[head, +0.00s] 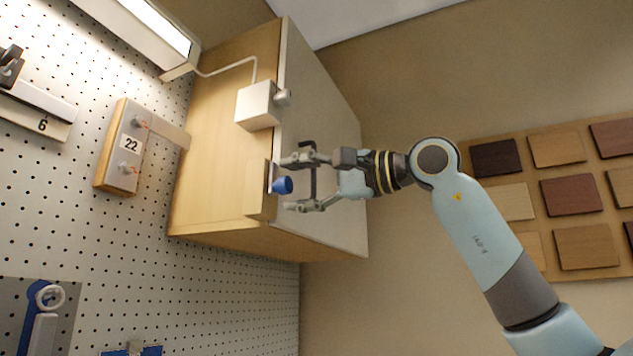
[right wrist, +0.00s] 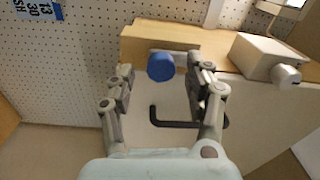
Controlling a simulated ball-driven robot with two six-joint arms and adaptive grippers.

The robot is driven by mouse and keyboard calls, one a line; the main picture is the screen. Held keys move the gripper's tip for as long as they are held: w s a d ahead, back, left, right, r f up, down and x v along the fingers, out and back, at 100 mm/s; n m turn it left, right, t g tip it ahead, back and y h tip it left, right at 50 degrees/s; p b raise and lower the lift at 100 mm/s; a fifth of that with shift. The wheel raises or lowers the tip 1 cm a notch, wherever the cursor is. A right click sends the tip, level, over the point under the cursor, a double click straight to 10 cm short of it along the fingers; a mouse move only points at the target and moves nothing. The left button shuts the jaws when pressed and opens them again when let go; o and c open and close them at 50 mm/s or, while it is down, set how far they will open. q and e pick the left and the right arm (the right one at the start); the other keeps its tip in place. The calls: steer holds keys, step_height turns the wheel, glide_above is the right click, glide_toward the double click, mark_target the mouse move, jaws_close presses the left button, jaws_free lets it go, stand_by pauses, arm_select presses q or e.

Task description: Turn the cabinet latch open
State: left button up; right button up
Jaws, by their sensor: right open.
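The cabinet (head: 325,130) is a wooden box with a pale door, seen at a tilt in the head view. The latch is a round blue knob (head: 283,185) on a grey plate at the cabinet's edge; it also shows in the right wrist view (right wrist: 160,67). My right gripper (head: 289,185) is open, with one finger on each side of the knob and clear space showing between. In the right wrist view its fingertips (right wrist: 165,71) flank the knob. I see no contact. My left gripper is not in view.
A dark bar handle (right wrist: 185,124) on the door lies close to my right gripper's fingers. A white box with a grey knob (head: 257,106) sits on the same cabinet edge. A pegboard (head: 230,290) and wood samples (head: 495,158) flank the cabinet.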

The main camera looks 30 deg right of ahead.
steer(key=v, duration=0.6)
steer(key=shift+s+d, duration=0.2)
steer(key=shift+s, duration=0.15)
stand_by(0.5)
